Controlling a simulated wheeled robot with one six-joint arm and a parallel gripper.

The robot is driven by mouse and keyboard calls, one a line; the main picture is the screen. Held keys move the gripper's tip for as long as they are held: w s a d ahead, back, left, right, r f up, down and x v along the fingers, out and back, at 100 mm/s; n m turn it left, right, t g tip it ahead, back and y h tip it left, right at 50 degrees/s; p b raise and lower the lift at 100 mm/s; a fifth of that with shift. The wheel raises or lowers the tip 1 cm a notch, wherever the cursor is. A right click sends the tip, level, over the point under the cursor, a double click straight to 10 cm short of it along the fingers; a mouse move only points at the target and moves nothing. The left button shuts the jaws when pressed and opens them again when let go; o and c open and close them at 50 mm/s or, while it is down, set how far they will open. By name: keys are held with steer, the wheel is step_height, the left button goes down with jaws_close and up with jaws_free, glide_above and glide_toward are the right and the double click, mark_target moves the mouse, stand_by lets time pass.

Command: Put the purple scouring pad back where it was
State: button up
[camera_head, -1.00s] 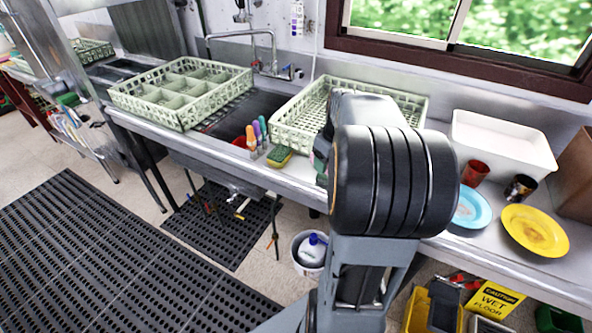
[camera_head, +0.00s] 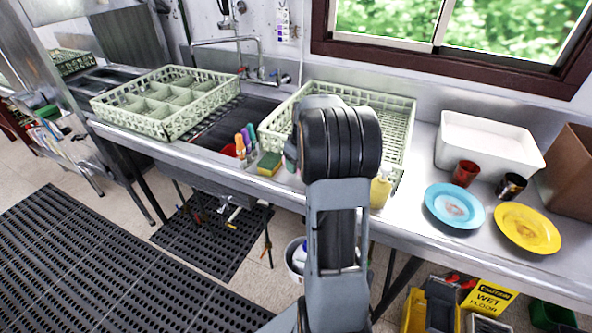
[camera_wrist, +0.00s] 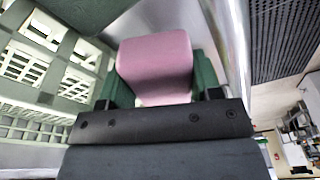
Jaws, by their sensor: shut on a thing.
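The purple scouring pad (camera_wrist: 155,62) shows pinkish in the wrist view, held between the green fingers of my gripper (camera_wrist: 158,85). My gripper is shut on it. In the head view my own arm covers most of the gripper and the pad; only a small part shows left of the wrist, over the counter (camera_head: 408,225) between the yellow-green sponge and the right rack. I cannot tell whether the pad touches the counter.
The yellow-green sponge (camera_head: 269,163) and several upright markers (camera_head: 246,147) stand left of the gripper. A pale green rack (camera_head: 398,120) is behind it. A yellow bottle (camera_head: 381,190), a blue plate (camera_head: 455,206) and a yellow plate (camera_head: 527,229) are to the right.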

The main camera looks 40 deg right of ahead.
mark_target(296, 176)
steer(key=shift+w+f, duration=0.2)
steer(key=shift+f, duration=0.05)
steer(key=f, duration=0.3)
steer(key=shift+w, duration=0.3)
steer(key=shift+f, duration=0.35)
steer(key=shift+f, duration=0.15)
steer(key=o, duration=0.9)
